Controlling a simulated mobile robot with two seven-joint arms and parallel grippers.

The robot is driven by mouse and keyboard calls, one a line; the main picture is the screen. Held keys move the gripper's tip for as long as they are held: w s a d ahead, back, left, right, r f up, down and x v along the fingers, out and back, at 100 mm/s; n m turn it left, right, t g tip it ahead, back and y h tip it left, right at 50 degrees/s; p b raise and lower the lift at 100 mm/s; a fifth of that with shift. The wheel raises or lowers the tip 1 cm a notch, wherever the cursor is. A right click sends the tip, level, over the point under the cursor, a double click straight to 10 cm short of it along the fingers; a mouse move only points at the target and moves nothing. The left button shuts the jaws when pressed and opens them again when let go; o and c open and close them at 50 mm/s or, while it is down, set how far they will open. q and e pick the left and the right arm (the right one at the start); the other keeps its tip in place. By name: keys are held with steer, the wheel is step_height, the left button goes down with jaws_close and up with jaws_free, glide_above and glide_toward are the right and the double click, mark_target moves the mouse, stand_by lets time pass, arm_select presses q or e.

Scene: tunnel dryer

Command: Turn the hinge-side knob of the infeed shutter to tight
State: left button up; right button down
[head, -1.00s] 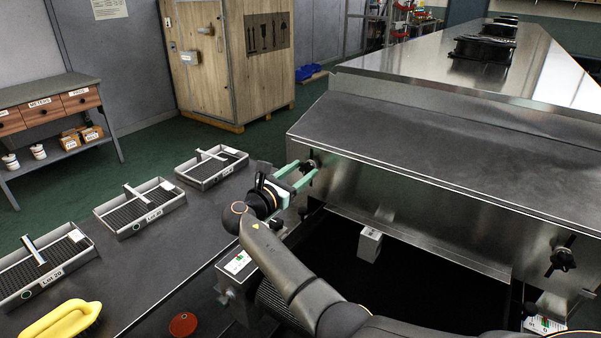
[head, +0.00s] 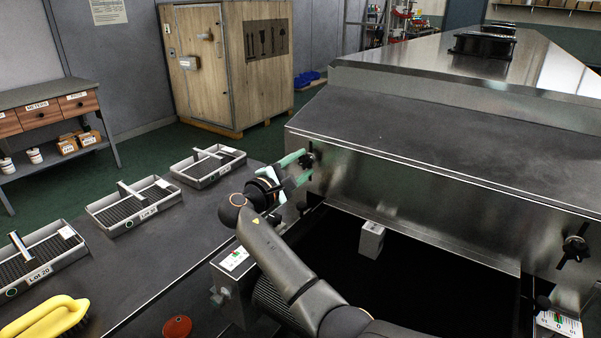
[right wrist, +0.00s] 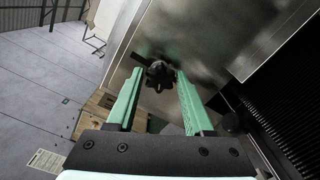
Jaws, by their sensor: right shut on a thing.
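The infeed shutter (head: 420,190) is a steel panel across the front of the dryer, with a dark knob near each end. My right gripper (head: 301,168), with green fingers, is at the left-end knob (head: 309,158). In the right wrist view this black knob (right wrist: 160,72) sits between the tips of my right gripper (right wrist: 160,84), which is shut on it. The fingers partly cover the knob in the head view. The other knob (head: 575,248), with a slanted dark bar, is at the right end with nothing on it. My left gripper is out of view.
A dark opening lies below the shutter, with a small grey block (head: 371,240) hanging at its edge. Several lot trays (head: 135,206) and a yellow-handled brush (head: 45,318) stand on the bench to the left.

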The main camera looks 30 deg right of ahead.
steer(key=m+b, duration=0.1)
steer(key=m, duration=0.1)
steer(key=shift+f+m+b, duration=0.2)
steer(key=shift+m+b, duration=0.1)
steer(key=shift+b, duration=0.1)
steer(key=shift+m+b, duration=0.7)
steer(key=shift+m, duration=0.3)
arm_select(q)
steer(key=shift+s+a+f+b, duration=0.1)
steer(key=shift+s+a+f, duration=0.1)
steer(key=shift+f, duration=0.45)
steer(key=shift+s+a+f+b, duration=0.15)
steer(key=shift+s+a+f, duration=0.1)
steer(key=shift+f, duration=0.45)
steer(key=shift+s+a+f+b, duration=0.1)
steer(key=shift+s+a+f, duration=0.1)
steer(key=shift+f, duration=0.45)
arm_select(e)
steer(key=shift+r+m, duration=0.15)
steer(key=shift+m, duration=0.35)
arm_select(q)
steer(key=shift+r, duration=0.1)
arm_select(e)
steer(key=shift+c, duration=1.5)
jaws_free()
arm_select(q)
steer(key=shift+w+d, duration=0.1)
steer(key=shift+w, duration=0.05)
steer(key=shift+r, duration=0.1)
